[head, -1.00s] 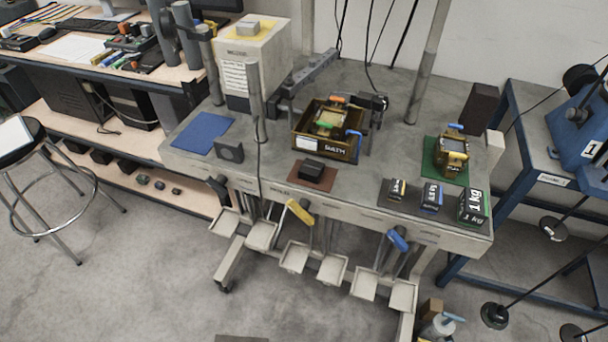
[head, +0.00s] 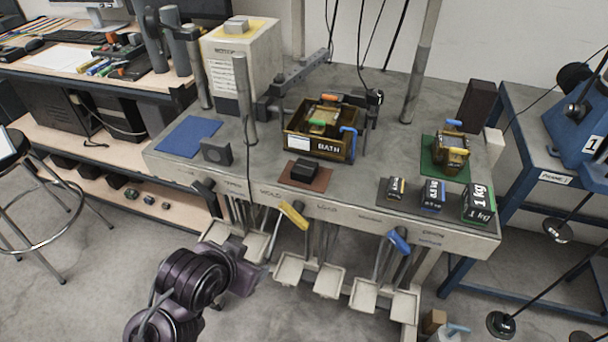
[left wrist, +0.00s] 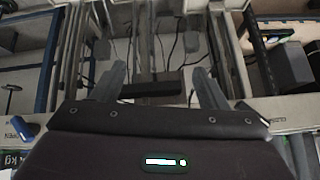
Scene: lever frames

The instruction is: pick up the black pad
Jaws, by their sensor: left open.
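A small black pad (head: 305,169) lies on a brown-red mat (head: 323,180) near the front edge of the grey bench. My left gripper (head: 252,272) is low in front of the bench, below and to the left of the pad and well apart from it. In the left wrist view my left gripper (left wrist: 162,84) has its two fingers spread. I see nothing held between them; a dark bar (left wrist: 150,89) shows beyond. I cannot make out the pad in that view. My right gripper is not in view.
Levers with a yellow handle (head: 294,214) and a blue handle (head: 399,241) hang at the bench front above pale trays. A brown bin (head: 338,151) stands behind the pad. A dark block (head: 217,152) and a blue mat (head: 188,136) are left; weights (head: 479,203) are right.

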